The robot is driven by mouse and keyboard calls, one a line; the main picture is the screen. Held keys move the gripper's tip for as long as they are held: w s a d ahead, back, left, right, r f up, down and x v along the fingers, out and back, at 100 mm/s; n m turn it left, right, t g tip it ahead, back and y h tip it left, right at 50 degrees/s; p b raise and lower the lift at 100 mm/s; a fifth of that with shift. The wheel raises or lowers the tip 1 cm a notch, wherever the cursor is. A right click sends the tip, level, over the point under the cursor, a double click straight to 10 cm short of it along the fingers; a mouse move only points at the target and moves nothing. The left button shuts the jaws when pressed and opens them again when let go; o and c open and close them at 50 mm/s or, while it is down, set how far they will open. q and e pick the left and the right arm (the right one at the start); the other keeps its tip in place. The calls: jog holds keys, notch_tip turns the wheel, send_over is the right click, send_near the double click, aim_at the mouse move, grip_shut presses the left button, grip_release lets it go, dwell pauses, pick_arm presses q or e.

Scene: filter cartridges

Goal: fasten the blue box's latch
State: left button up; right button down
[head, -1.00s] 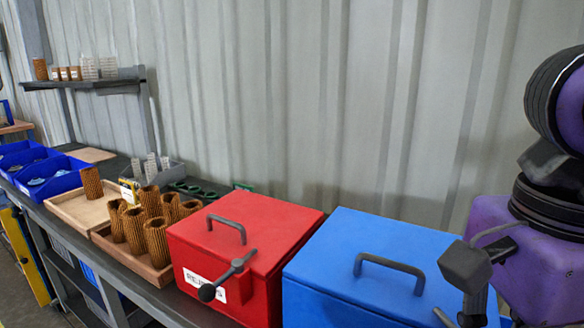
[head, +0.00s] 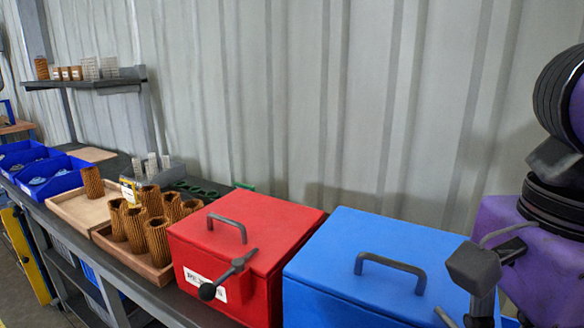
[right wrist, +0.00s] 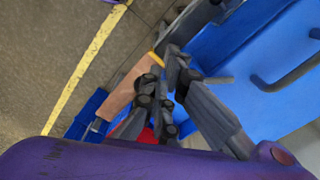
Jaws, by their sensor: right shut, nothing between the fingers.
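The blue box (head: 365,265) stands at the front right in the head view with its lid down and a dark grey handle on top. It also fills the right of the right wrist view (right wrist: 245,60). My right gripper (head: 480,304) is at the box's right front side, partly cut off by the picture's lower edge. In the right wrist view my right gripper (right wrist: 172,85) is shut and empty, close beside the box. The blue box's latch is mostly hidden or out of frame, so I cannot tell its position. My left gripper is not in view.
A red box (head: 245,240) with a white label and a grey latch lever (head: 228,275) stands just left of the blue box. Further left are a wooden tray (head: 160,272) of brown filter cartridges and blue bins (head: 55,178). A corrugated wall runs behind.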

pick_arm(q)
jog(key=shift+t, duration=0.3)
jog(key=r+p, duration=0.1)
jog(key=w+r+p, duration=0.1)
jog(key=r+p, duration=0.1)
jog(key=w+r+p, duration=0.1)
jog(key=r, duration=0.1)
jog(key=shift+p, duration=0.35)
pick_arm(e)
notch_tip(320, 180, up, 8)
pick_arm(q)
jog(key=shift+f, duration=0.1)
